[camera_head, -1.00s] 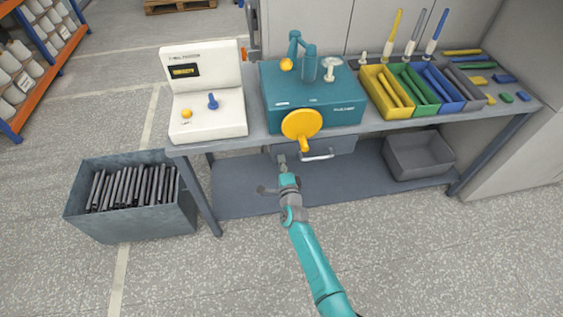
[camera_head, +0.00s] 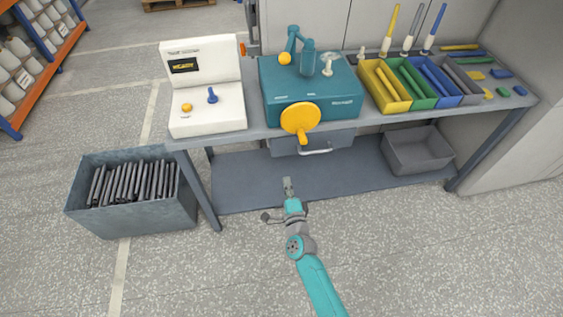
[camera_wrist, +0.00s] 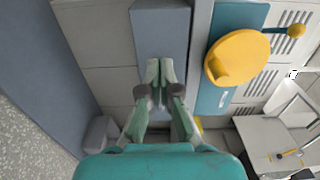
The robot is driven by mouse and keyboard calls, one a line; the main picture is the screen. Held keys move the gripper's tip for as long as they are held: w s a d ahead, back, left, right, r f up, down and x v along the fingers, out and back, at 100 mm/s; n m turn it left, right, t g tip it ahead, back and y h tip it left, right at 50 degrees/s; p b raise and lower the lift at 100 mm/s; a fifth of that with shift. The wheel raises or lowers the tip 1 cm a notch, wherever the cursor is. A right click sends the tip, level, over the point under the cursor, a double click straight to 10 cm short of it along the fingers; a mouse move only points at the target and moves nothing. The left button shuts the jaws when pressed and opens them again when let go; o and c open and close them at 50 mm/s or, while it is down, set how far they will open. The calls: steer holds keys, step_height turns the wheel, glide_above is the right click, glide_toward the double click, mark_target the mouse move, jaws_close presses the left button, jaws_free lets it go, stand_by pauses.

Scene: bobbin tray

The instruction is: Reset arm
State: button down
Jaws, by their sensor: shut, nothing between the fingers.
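My gripper (camera_head: 288,186) is in front of the workbench in the head view, below tabletop height and apart from everything. It is shut and empty. In the wrist view its fingertips (camera_wrist: 159,70) meet, with the grey drawer front (camera_wrist: 162,32) behind them. The teal winder (camera_head: 312,96) stands on the bench with its yellow handwheel (camera_head: 300,118) facing me. The handwheel also shows right of the fingers in the wrist view (camera_wrist: 236,58).
The bench (camera_head: 262,131) carries a white tester (camera_head: 207,108) at left and coloured bins (camera_head: 384,92) at right. Its drawer (camera_head: 313,144) looks shut. A grey bin (camera_head: 418,152) sits on the lower shelf. A crate of dark rods (camera_head: 133,214) stands on the floor at left. The floor before the bench is free.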

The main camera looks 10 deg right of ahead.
steer(key=shift+s, duration=0.15)
steer(key=s+d+n+g, duration=0.1)
steer(key=s+d+n, duration=0.25)
steer(key=s, duration=1.05)
steer(key=s+d+n, duration=0.2)
steer(key=s+n, duration=0.3)
steer(key=s, duration=0.9)
steer(key=s+d+r+n+g, duration=0.1)
steer(key=s+r+n, duration=0.8)
steer(key=s+r, duration=0.9)
steer(key=s+g, duration=0.1)
steer(key=s, duration=0.2)
steer(key=shift+d, duration=0.35)
